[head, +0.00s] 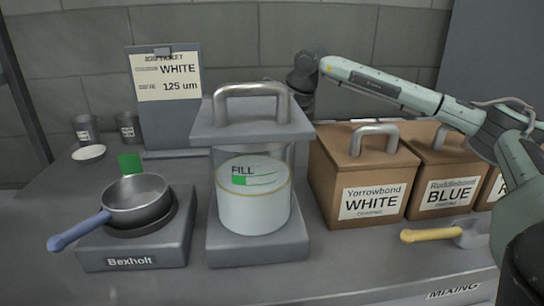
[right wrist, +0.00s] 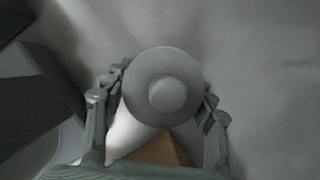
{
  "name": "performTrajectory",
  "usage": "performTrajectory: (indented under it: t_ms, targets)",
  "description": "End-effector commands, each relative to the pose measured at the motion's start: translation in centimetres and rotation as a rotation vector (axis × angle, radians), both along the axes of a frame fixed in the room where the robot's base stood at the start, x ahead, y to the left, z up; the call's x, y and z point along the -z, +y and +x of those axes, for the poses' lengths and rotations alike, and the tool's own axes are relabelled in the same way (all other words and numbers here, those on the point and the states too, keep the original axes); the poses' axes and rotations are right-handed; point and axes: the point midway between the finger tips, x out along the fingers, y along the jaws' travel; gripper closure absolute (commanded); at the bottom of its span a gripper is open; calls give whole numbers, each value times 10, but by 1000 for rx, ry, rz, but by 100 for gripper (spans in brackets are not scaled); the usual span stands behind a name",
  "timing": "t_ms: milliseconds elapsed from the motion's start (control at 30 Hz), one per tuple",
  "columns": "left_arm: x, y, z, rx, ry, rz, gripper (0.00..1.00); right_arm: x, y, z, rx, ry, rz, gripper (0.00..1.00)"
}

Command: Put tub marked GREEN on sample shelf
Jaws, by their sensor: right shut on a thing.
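My right gripper (right wrist: 165,90) is shut around a grey round thing (right wrist: 162,72) with a raised round centre, one finger on each side in the right wrist view. Any marking on it is hidden, so I cannot tell if it is the GREEN tub. In the head view my right arm reaches in from the right, and its dark end (head: 306,68) is behind the hooded canister; the fingers are hidden. Two small grey tubs (head: 84,130) (head: 128,126) stand at the back left, their labels too small to read. No sample shelf is recognisable. My left gripper is not in view.
The canister (head: 253,205) with a handled lid stands mid-bench. A pan (head: 136,200) sits on the Bexholt scale (head: 135,245). Brown WHITE (head: 335,170) and BLUE (head: 430,160) boxes and a yellow-handled scoop (head: 428,235) are at right. A job ticket (head: 167,77) stands behind.

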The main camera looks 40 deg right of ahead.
Motion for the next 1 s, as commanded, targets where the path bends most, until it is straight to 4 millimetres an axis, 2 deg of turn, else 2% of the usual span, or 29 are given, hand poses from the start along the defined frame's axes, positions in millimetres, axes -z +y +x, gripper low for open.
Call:
performTrajectory:
  t_ms: [133,500,533,600,700,1000]
  targets:
    - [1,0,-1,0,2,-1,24,13,0,0,1,-3,1,82]
    - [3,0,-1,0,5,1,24,17,0,0,0,-3,1,82]
    - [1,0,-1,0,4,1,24,17,0,0,0,-1,0,43]
    - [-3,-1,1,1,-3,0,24,16,0,0,0,-1,0,34]
    - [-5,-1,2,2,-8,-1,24,16,0,0,0,-1,0,23]
    - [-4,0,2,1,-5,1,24,15,0,0,0,-2,0,23]
